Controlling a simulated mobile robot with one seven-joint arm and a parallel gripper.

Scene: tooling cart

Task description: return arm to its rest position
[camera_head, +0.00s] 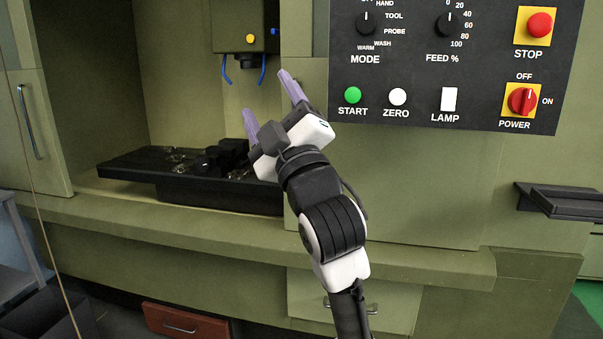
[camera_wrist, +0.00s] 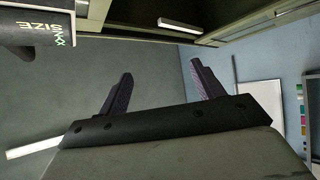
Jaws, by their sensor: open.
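My gripper (camera_head: 270,106) is raised in front of the green milling machine (camera_head: 390,185), just left of and below its control panel. Its two purple-lined fingers are spread apart and point up and to the left. Nothing is between them. In the wrist view my gripper (camera_wrist: 160,90) also shows both fingers apart and empty, with a grey surface beyond. My arm comes up from the lower middle of the head view. I cannot tell whether the fingertips are close to the machine's front.
The black control panel (camera_head: 450,70) carries buttons and knobs, including a red stop button (camera_head: 540,24). The machine's open bay holds a dark work table (camera_head: 135,167) under a spindle head (camera_head: 228,38). A small black shelf (camera_head: 565,202) juts out at right. A red drawer (camera_head: 185,320) is low down.

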